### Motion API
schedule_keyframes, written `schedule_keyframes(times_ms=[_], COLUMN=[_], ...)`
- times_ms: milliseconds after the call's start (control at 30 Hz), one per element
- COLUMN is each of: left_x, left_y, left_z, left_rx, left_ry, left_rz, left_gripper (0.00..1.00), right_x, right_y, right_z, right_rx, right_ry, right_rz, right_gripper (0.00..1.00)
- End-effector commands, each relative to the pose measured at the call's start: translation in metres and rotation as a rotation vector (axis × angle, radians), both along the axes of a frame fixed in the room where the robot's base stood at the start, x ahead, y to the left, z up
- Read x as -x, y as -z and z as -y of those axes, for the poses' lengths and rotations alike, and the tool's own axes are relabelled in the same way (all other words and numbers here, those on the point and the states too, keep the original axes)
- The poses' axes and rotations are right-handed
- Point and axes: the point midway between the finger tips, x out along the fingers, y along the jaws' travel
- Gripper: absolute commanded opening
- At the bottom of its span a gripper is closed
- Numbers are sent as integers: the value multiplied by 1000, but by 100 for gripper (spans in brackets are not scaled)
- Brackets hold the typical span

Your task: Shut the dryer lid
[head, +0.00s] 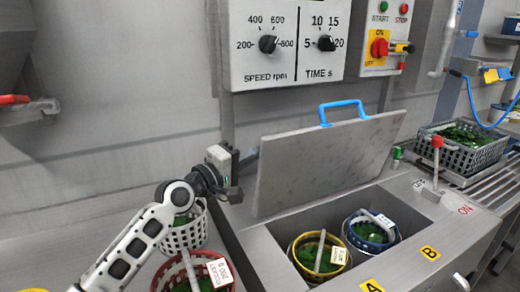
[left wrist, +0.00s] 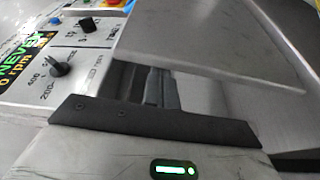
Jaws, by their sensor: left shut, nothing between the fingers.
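The dryer lid (head: 325,160) is a grey metal plate. It stands raised and tilted back behind the open dryer well (head: 275,258). A blue handle (head: 342,108) sits on its upper edge. In the left wrist view the lid (left wrist: 215,45) fills the upper right. My left gripper (head: 248,158) is shut and empty beside the lid's left edge. Whether it touches the lid is unclear. In the left wrist view a dark gripper part (left wrist: 150,120) crosses the middle. My right gripper is not in view.
A yellow basket (head: 297,250) and a blue basket (head: 350,240) of greens stand in the well. White (head: 192,235) and red (head: 160,280) baskets stand left of it. A red-knobbed lever (head: 437,150) is at the right. A control panel (head: 288,42) hangs above.

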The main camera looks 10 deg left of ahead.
Motion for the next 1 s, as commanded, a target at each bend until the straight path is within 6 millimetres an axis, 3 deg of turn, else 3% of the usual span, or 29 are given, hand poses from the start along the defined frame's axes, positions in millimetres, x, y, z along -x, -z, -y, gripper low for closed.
schedule_keyframes(times_ms=[200,400,1000], left_x=[28,41,49], left_y=[10,16,24], left_z=[13,27,40], left_rx=[-96,-151,-152], left_ry=[-10,-11,-11], left_rz=[115,181,179], left_gripper=[0,0,0], right_x=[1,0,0], right_y=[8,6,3], right_z=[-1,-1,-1], right_rx=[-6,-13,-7], right_ry=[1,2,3], right_rz=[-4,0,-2], right_gripper=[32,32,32])
